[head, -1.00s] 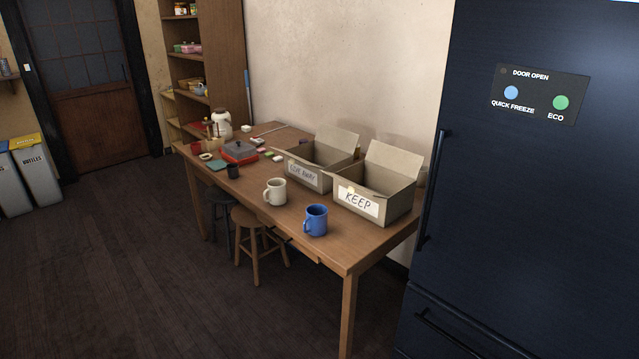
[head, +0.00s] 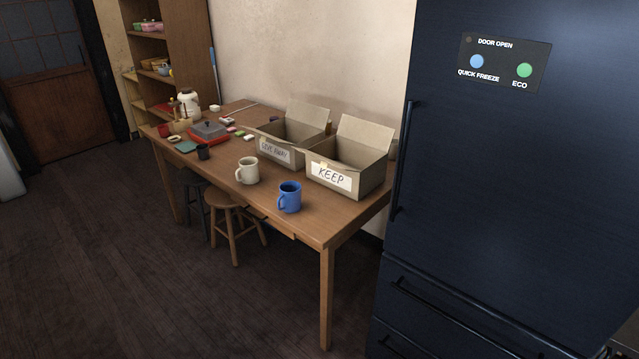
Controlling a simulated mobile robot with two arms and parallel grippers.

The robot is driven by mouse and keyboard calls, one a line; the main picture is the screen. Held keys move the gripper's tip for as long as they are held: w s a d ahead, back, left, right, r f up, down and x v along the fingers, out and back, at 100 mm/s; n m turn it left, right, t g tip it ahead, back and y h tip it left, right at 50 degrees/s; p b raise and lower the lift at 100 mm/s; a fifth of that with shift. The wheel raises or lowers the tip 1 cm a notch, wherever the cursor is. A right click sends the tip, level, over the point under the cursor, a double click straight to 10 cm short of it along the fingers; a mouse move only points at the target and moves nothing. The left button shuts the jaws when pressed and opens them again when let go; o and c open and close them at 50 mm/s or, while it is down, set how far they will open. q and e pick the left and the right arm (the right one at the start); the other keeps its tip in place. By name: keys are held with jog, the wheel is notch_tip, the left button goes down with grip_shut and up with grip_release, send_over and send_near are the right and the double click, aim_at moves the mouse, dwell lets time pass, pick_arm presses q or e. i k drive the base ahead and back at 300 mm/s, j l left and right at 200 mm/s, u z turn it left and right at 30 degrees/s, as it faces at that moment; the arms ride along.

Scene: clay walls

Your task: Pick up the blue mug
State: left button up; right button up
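The blue mug (head: 291,198) stands upright on the wooden table (head: 318,224), near its front edge towards the right end. Its handle points left. A cream mug (head: 248,171) stands to its left, apart from it. An open cardboard box labelled KEEP (head: 330,177) stands just behind and to the right of the blue mug. Neither of my grippers shows in the head view.
Another open box, labelled GIVE AWAY (head: 274,152), stands left of the KEEP box. A wooden stool (head: 226,206) is at the table's front. A dark fridge (head: 480,190) stands to the right of the table. The floor in front is clear.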

aim_at(290, 198)
jog(key=i+j+z, duration=0.3)
jog(key=i+j, duration=0.15)
jog(key=j, duration=0.35)
jog(key=i+j+z, duration=0.1)
jog(key=i+j, duration=0.15)
jog(key=j, duration=0.15)
